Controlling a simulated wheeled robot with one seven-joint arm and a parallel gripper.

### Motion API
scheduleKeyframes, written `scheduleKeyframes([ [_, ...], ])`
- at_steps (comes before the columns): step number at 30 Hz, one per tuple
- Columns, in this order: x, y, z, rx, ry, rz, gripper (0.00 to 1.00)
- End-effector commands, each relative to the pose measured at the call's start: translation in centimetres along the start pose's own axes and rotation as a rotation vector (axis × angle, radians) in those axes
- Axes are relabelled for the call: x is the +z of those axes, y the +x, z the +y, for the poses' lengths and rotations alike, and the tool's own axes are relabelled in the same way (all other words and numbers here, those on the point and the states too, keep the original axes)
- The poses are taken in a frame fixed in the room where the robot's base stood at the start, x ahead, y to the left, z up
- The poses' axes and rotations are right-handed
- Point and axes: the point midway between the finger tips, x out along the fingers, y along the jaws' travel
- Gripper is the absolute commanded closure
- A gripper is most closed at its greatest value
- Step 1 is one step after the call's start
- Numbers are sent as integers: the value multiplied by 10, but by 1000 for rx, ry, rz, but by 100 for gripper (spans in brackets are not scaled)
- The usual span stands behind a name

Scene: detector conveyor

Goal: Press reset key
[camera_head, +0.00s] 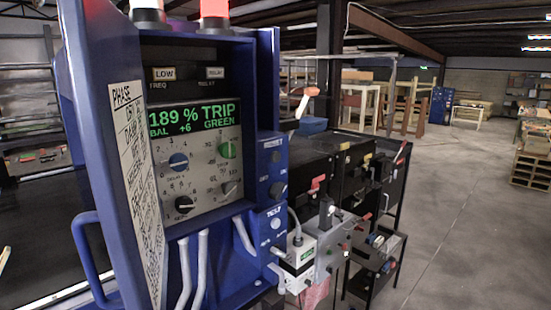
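A blue detector cabinet (92,120) stands close on the left. Its display (194,117) reads "189 % TRIP", "BAL +6" and "GREEN" in green letters. On the cabinet's right side, a blue control box (272,160) has a dark knob, and a lower blue box (268,228) has small round controls. Their small labels are too blurred to read surely, so I cannot tell which control is the reset key. My gripper is not in view.
A red lamp (214,10) tops the cabinet. A blue handle (88,260) and grey cables (202,270) are at its front. Grey boxes (330,250) and a black rack (390,262) with coloured handles stand right of it. The floor (470,220) farther right is clear.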

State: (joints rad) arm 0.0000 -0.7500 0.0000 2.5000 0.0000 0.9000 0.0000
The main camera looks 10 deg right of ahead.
Motion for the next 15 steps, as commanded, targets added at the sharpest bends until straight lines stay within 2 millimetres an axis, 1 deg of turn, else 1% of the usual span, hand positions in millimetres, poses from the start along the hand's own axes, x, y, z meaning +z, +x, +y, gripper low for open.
scheduleKeyframes([
  [1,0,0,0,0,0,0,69],
  [7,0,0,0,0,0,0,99],
  [15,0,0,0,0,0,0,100],
])
